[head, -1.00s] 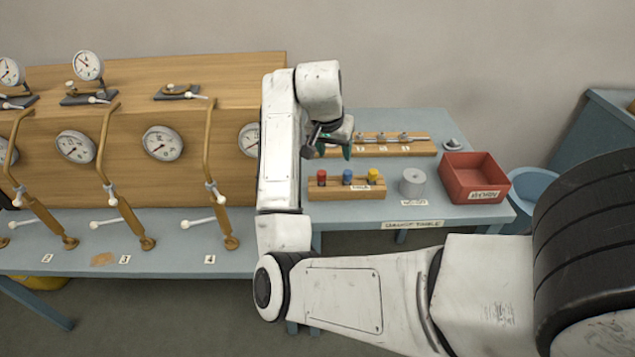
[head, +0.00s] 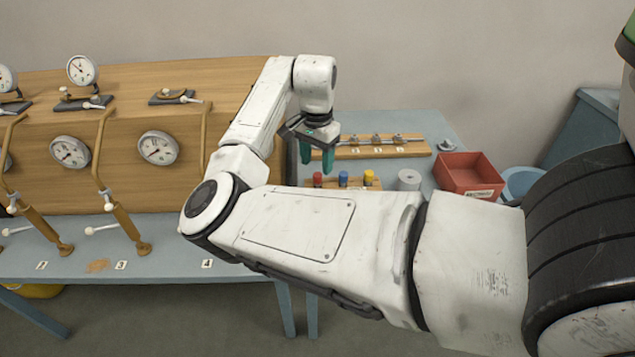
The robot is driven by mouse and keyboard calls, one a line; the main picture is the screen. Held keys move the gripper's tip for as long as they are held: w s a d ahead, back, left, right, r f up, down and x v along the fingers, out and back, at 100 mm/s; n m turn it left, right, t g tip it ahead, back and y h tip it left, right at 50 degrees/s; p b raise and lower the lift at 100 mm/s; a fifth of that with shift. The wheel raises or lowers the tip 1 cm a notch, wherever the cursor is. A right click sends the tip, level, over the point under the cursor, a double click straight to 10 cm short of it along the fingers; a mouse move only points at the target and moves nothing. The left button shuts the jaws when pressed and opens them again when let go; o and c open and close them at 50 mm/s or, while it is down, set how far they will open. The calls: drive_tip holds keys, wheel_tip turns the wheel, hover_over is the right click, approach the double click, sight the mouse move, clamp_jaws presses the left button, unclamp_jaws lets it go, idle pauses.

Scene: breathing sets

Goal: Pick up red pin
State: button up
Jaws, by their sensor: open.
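The red pin (head: 317,179) stands upright at the left end of a small wooden block, beside a blue pin (head: 343,178) and a yellow pin (head: 368,177). Only its top shows, as my arm covers the lower part. My gripper (head: 317,166) points down with green fingers apart and empty. In the picture its fingers appear just above and around the red pin's top. I cannot tell the exact gap in depth.
The wooden pin block (head: 376,186) is partly hidden by my arm. A grey cylinder (head: 409,180) and a red bin (head: 468,175) stand to its right. A wooden rack (head: 410,148) with metal fittings lies behind. A gauge panel (head: 130,190) with levers fills the left.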

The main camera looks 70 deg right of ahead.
sight(318, 174)
drive_tip(key=shift+s+f+p, duration=0.15)
drive_tip(key=shift+f+p, duration=0.25)
drive_tip(key=shift+f, duration=2.3)
drive_tip(key=shift+c, duration=0.2)
clamp_jaws()
